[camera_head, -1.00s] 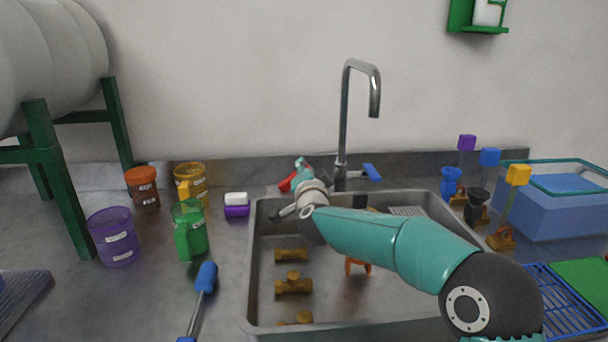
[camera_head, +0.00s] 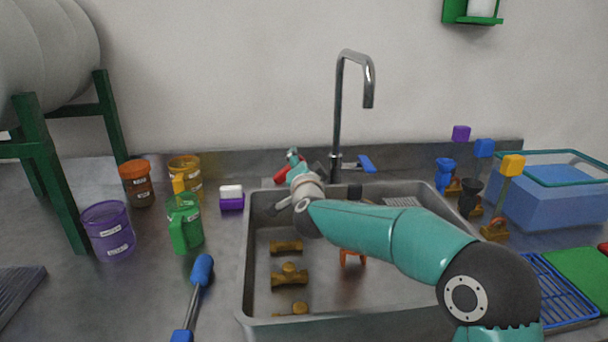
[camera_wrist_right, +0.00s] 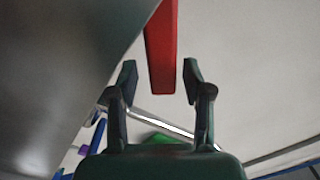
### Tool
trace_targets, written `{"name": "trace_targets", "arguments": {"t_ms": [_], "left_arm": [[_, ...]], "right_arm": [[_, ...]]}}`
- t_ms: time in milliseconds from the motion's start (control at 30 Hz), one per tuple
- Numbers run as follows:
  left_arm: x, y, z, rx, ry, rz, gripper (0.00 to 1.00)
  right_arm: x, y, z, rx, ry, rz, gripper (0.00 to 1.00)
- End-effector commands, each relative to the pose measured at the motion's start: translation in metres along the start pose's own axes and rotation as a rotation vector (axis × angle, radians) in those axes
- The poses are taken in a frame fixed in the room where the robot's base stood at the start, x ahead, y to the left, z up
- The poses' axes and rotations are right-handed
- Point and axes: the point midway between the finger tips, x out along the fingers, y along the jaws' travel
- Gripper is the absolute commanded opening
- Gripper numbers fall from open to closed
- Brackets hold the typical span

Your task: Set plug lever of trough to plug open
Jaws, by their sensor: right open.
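The trough is a steel sink (camera_head: 262,300) in the counter. A red lever (camera_head: 281,173) stands at its back left rim, partly hidden by my right wrist. In the right wrist view the red lever (camera_wrist_right: 161,50) is a flat bar that comes down from the top edge. Its lower end lies between the two dark fingers of my right gripper (camera_wrist_right: 159,82). The fingers are open, with a visible gap on each side of the bar. In the head view my right gripper (camera_head: 293,157) is small and mostly hidden at the lever. My left gripper is not in view.
A tall faucet (camera_head: 340,110) with a blue handle (camera_head: 366,163) stands right of the lever. Several brass fittings (camera_head: 289,275) lie in the sink. Cups, a green jug (camera_head: 185,222) and a purple-white block (camera_head: 231,198) stand to the left. A blue bin (camera_head: 550,205) is at right.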

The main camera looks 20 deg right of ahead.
Motion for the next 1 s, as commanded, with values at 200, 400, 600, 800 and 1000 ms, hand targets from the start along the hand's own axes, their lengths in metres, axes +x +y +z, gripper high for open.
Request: {"name": "trace_targets", "arguments": {"t_ms": [200,400,600,800,1000], "left_arm": [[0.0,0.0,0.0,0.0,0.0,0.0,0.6],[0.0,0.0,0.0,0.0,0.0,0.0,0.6],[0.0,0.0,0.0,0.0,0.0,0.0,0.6],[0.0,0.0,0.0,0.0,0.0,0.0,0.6],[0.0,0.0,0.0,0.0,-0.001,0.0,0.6]], "right_arm": [[-0.026,-0.001,0.0,-0.001,-0.001,-0.001,0.5],[-0.064,0.0,0.001,0.0,-0.002,-0.001,0.5],[-0.098,0.001,0.001,0.001,-0.002,-0.001,0.5],[-0.114,0.002,0.001,0.0,-0.001,0.001,0.5],[-0.116,0.002,0.001,0.0,-0.001,0.001,0.5]]}}
